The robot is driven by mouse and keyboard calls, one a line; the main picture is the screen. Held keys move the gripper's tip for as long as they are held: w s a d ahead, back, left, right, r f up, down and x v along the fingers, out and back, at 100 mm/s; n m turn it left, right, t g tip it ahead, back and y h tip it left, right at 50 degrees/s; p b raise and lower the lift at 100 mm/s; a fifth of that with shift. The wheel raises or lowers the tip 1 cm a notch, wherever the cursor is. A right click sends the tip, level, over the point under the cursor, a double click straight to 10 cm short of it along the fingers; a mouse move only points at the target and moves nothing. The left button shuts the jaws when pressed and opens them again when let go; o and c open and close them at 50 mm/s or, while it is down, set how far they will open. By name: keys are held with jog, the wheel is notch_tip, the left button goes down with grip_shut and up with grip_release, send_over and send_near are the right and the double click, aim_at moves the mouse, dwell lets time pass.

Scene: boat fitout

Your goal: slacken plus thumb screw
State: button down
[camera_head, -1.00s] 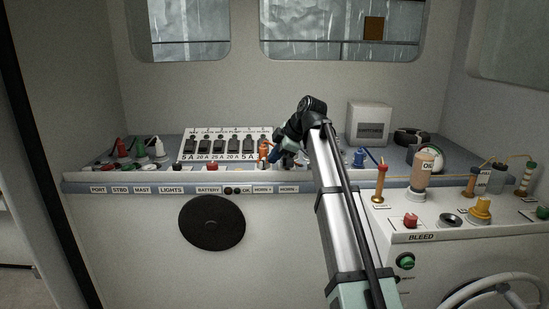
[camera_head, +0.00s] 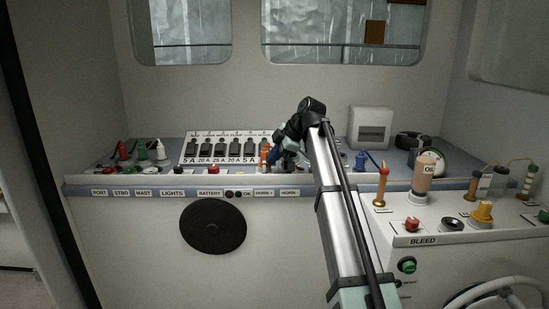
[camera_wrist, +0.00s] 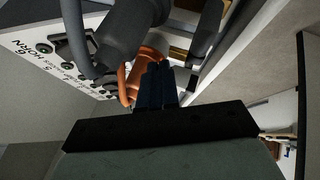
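My gripper (camera_head: 274,156) is at the back of the console, just right of the switch panel. Its dark blue fingers reach down to the left against an orange-red fitting (camera_head: 264,156). In the wrist view the fingers (camera_wrist: 157,84) look close together, with their tips at the orange fitting (camera_wrist: 134,82). Whether the fingers pinch any part of it is hidden. I cannot make out a plus mark or tell for sure which part is the plus thumb screw. A thick dark grey cylinder (camera_wrist: 125,35) stands close beyond the fitting.
The fuse panel (camera_head: 229,134) stands left of my gripper. Red, green and white plugs (camera_head: 142,150) stand farther left. A blue knob (camera_head: 360,160), a grey box (camera_head: 369,127) and the raised bleed panel (camera_head: 440,232) are to the right. The console front is clear.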

aim_at(265, 162)
jog(key=shift+s+a, duration=0.1)
jog(key=shift+a, duration=0.1)
dwell(0.6)
jog(key=shift+s+a, duration=0.4)
jog(key=shift+a, duration=0.15)
jog(key=v, duration=1.3)
jog(key=shift+w, duration=0.25)
jog(key=c, duration=1.8)
grip_release()
jog(key=shift+d+r, duration=0.15)
jog(key=shift+d, duration=0.05)
jog(key=shift+o, duration=0.8)
jog(key=shift+s+a+r, duration=0.1)
jog(key=shift+a, duration=0.05)
jog(key=shift+o, duration=1)
jog(key=a+r, duration=0.2)
jog(key=a, duration=0.4)
jog(key=shift+n+g, duration=0.3)
jog(key=shift+n, duration=0.1)
jog(key=f+m, duration=0.3)
jog(key=f, duration=0.1)
jog(key=w+a+f+m+h, duration=0.1)
jog(key=f+m, duration=0.2)
jog(key=f, duration=0.2)
jog(key=w+a+f+m+h, duration=0.1)
jog(key=f+m, duration=0.2)
jog(key=f, duration=0.1)
jog(key=shift+f+m+g, duration=0.2)
jog(key=shift+m+g, duration=0.1)
jog(key=shift+g, duration=0.1)
